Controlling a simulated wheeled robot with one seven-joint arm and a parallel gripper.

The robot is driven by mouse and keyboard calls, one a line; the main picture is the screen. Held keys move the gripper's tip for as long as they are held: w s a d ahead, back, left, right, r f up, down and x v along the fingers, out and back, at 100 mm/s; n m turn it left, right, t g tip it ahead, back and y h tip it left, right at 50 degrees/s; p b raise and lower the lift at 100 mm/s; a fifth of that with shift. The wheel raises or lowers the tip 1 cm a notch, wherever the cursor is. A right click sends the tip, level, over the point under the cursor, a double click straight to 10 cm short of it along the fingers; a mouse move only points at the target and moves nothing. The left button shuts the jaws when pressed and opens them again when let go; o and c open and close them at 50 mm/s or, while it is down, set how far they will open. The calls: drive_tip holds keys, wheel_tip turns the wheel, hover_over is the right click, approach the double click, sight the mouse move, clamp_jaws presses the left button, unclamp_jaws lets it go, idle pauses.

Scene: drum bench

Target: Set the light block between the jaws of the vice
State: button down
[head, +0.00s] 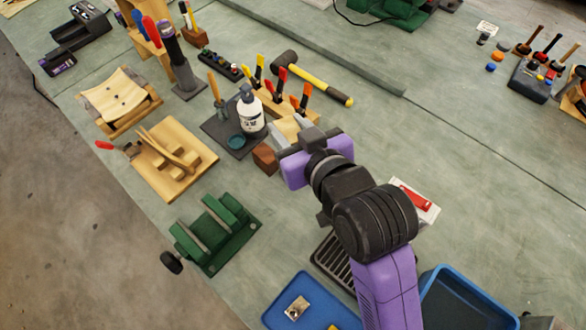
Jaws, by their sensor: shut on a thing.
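The green vice (232,247) sits on the bench at the lower left. Its two upright jaws stand apart with an empty gap between them, and its black handle knob points to the lower left. My gripper (289,137) is right of and above the vice in the picture, by the bottle. It is shut on the light block (289,127), a pale wooden piece partly hidden by my fingers and wrist. I cannot tell whether the block is clear of the bench.
A dark brown block (265,158) lies just left of my gripper. A white bottle (250,113) stands on a dark mat. A wooden fixture (195,155) stands above the vice in the picture. Blue trays (320,295) lie at the bottom.

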wheel_tip(320, 180, down, 16)
drive_tip(key=shift+r, duration=0.15)
idle(0.3)
drive_tip(key=c, duration=0.9)
unclamp_jaws()
drive_tip(key=shift+s, duration=0.15)
drive_tip(key=b+v, duration=0.1)
drive_tip(key=v, duration=1.1)
